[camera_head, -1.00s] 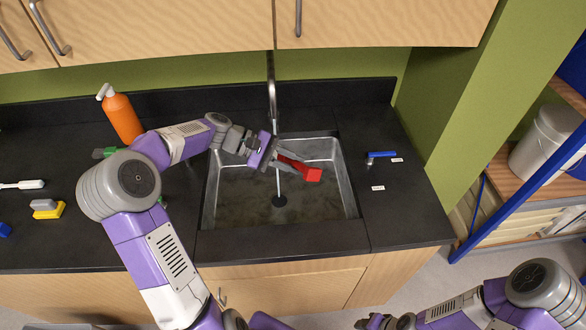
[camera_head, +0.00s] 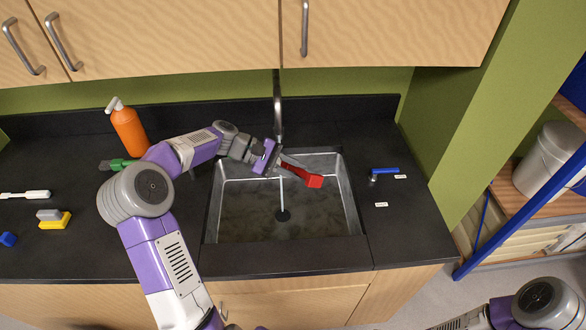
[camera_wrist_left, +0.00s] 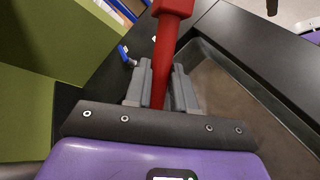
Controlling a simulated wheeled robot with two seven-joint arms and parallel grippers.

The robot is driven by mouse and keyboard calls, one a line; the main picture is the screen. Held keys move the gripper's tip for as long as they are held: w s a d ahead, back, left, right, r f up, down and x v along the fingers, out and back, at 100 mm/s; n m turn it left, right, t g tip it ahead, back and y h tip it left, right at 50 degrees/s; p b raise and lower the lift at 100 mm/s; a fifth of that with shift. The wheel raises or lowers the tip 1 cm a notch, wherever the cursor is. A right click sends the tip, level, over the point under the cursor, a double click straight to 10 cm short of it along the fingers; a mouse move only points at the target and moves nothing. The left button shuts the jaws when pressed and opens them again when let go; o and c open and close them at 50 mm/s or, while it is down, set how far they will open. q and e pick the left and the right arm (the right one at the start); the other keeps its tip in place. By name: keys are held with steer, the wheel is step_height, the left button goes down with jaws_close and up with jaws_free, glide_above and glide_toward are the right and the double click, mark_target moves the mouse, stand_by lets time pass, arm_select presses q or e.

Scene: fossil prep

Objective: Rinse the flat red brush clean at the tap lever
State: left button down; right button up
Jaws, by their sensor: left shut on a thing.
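The flat red brush (camera_head: 301,175) is held over the sink (camera_head: 212,205), its wide end toward the right. My left gripper (camera_head: 284,165) is shut on its narrow part. In the left wrist view the brush (camera_wrist_left: 163,60) stands out between the grey fingers (camera_wrist_left: 160,90). The tap spout (camera_head: 277,105) comes down behind the sink. A thin pale water stream (camera_head: 281,192) shows below my left gripper, above the dark drain (camera_head: 283,214). I cannot tell whether water touches the brush. The blue tap lever (camera_head: 384,170) is right of the sink. My right gripper is out of view.
An orange pump bottle (camera_head: 129,131), a green-handled item (camera_head: 120,164), a yellow-and-grey block (camera_head: 54,219) and a white brush-like tool (camera_head: 30,194) are on the counter at left. Small white labels (camera_head: 381,204) lie near the lever. The right counter is otherwise clear.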

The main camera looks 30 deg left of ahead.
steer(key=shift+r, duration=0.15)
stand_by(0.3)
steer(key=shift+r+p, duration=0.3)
steer(key=shift+p, duration=0.15)
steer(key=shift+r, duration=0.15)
stand_by(0.4)
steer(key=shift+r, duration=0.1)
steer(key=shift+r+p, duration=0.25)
steer(key=shift+p, duration=0.2)
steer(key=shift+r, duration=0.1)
stand_by(0.4)
